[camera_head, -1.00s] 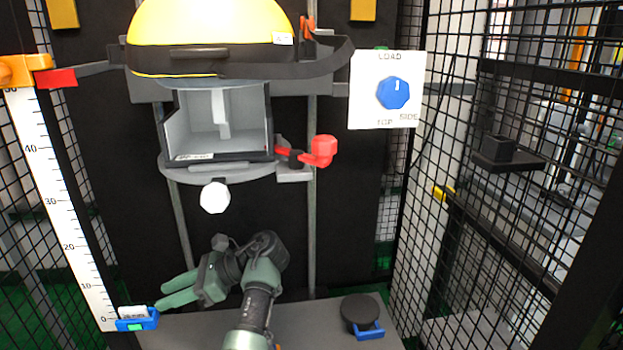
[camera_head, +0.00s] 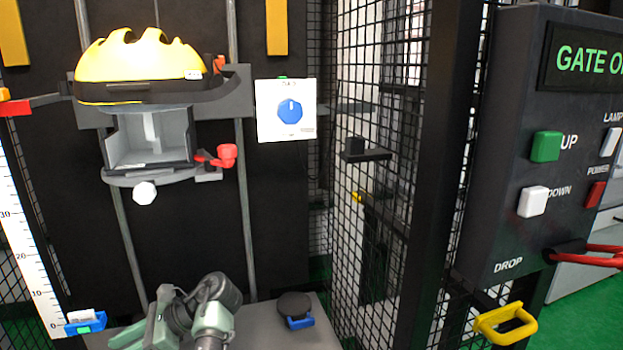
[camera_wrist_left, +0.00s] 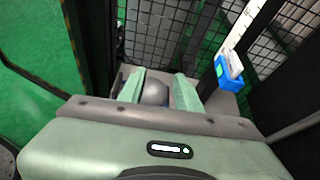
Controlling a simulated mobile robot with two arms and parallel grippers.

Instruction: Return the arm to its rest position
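My left arm comes in at the bottom of the head view, with the left gripper (camera_head: 140,331) pointing left, low in front of the tower base. In the left wrist view the gripper's two pale green fingers (camera_wrist_left: 160,90) are apart. A rounded grey thing with blue at its edge shows behind the gap; I see nothing clearly held. My right gripper is not in view. The blue slider (camera_head: 85,323) sits near 0 on the white scale (camera_head: 22,235), and it also shows right of the fingers in the left wrist view (camera_wrist_left: 230,73).
The grey carriage (camera_head: 150,145) with a yellow helmet (camera_head: 135,62), uneven along its top, hangs above the arm. A black puck with a blue handle (camera_head: 297,321) lies on the base. A mesh fence (camera_head: 370,190) and a control box (camera_head: 560,60) with a yellow handle (camera_head: 505,322) stand right.

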